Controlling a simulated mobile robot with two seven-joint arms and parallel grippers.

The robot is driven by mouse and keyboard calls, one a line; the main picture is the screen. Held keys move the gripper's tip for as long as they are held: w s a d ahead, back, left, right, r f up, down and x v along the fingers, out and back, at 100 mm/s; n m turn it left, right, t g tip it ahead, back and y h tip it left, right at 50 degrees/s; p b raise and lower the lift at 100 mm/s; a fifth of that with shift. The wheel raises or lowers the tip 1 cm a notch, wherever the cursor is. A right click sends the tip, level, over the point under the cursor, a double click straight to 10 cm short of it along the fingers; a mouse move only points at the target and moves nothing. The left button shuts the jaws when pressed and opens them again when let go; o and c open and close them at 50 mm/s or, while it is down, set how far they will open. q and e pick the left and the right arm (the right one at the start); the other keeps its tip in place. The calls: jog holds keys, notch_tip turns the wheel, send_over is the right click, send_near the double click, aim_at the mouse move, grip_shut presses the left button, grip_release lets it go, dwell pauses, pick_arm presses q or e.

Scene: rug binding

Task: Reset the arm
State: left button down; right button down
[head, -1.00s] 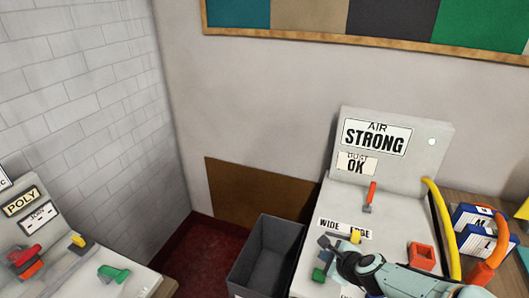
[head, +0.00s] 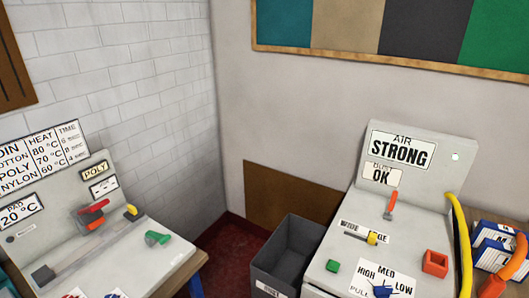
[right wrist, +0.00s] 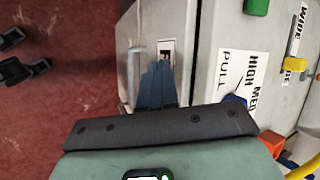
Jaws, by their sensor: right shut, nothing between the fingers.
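My right gripper (right wrist: 158,84) shows in the right wrist view, its dark blue fingers shut together and empty. It is in front of the grey front side of the air machine (right wrist: 188,50), by a small label there. I cannot tell whether it touches that side. The right arm is out of the head view. My left gripper is not in view.
The air machine (head: 345,272) carries a red lever (head: 391,204), a yellow slider (head: 372,238), a green button (head: 333,266), a blue knob (head: 383,290) and a red square piece (head: 435,262). A dark bin (head: 262,262) stands left of it. A heating station (head: 165,270) is at left.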

jog(key=s+a+f+n+g, duration=0.3)
jog(key=s+f+n, duration=0.2)
jog(key=f, duration=0.6)
jog(key=s+a+f+n+g, duration=0.1)
jog(key=s+a+f+n, duration=0.2)
jog(key=s, duration=0.3)
jog(key=s+a+f+n+g+y, duration=0.1)
jog(key=s+a+f+n+g, duration=0.1)
jog(key=s+f+n, duration=0.3)
jog(key=s+a+f+n+g+y, duration=0.1)
jog(key=s+a+f+n, duration=0.2)
jog(key=s, duration=0.6)
notch_tip(320, 180, down, 2)
jog(key=shift+a+f+n, duration=0.25)
jog(key=shift+a+n, duration=0.15)
jog(key=shift+a, duration=0.05)
jog(key=shift+d, duration=0.1)
